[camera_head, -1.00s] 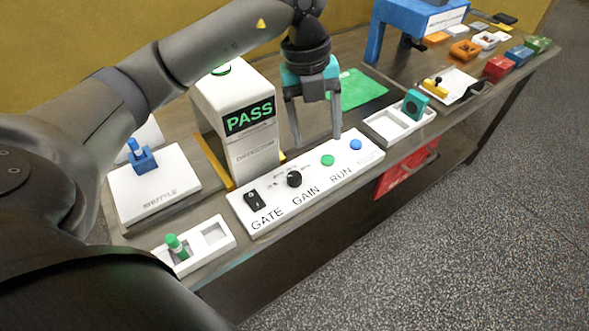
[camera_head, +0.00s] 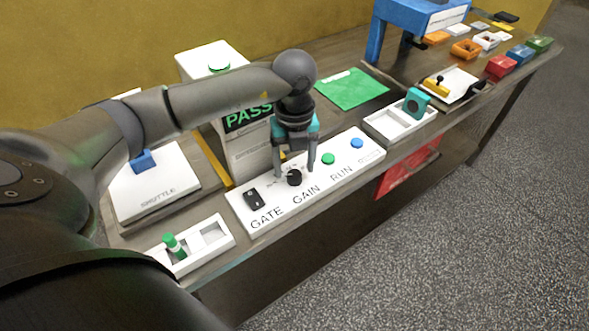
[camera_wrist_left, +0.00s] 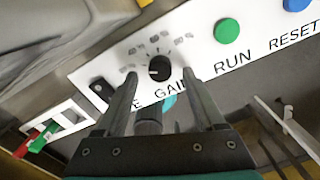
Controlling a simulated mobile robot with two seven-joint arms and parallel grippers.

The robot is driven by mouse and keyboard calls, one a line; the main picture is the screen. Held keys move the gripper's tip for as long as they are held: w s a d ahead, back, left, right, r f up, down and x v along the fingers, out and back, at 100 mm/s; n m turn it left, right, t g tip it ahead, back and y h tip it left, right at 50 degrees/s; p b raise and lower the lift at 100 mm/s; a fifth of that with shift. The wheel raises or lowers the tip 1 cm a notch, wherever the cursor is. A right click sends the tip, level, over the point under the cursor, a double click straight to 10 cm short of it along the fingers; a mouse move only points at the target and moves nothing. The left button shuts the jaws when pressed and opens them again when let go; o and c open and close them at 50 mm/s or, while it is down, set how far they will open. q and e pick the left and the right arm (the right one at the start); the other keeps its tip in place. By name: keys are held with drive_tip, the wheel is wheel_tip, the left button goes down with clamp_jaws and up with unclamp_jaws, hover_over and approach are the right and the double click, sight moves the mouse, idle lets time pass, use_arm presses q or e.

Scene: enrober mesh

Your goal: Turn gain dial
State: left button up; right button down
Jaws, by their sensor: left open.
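The gain dial (camera_head: 294,178) is a round black knob on the white control panel (camera_head: 250,222), above the word GAIN. In the left wrist view the dial (camera_wrist_left: 159,68) has a pale pointer mark, with grey scale marks around its upper side. My left gripper (camera_head: 295,172) is open and empty, with its fingers apart around the dial's position. In the left wrist view the left gripper (camera_wrist_left: 158,88) has one finger on each side of the dial, with gaps between; I cannot tell how high the tips are above the panel. My right gripper is not in view.
The black GATE switch (camera_head: 254,198) is left of the dial. The green RUN button (camera_head: 328,159) and blue button (camera_head: 357,143) are to its right. The tester with the PASS screen (camera_head: 249,117) stands close behind. A white tray (camera_head: 213,234) lies at the front left.

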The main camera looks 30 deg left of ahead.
use_arm(q)
drive_tip(key=shift+f, duration=0.9)
drive_tip(key=shift+c, duration=0.3)
clamp_jaws()
